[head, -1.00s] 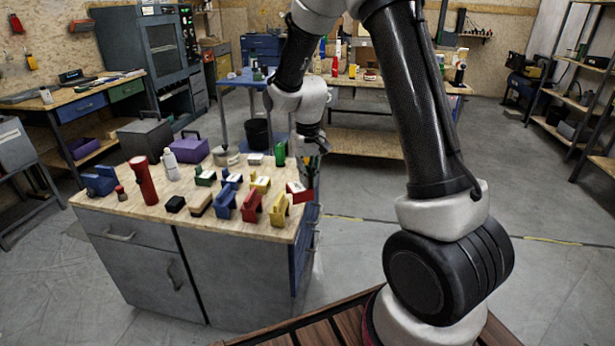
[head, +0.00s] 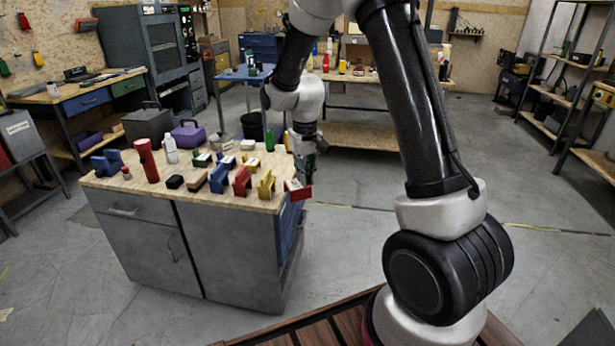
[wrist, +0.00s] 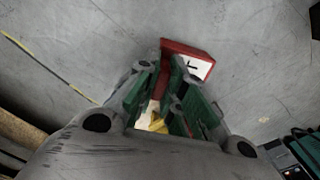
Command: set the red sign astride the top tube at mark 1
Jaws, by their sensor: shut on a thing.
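The red sign (head: 297,190) has a white face and shows just past the right end of the wooden bench top in the head view. In the wrist view the red sign (wrist: 187,49) is at the fingertips, its white face carrying a dark mark. My gripper (head: 306,165) is shut on it, with the fingers also visible in the wrist view (wrist: 170,85). The sign is held up in the air, clear of the floor. The fingers hide part of the sign. I cannot make out a top tube or a mark 1 in these frames.
The bench (head: 190,193) carries several coloured blocks, a red cylinder (head: 146,160) and a white bottle (head: 171,150). A yellow block (head: 266,186) stands near its right end, close to my gripper. The floor right of the bench is open. Shelves (head: 570,100) stand far right.

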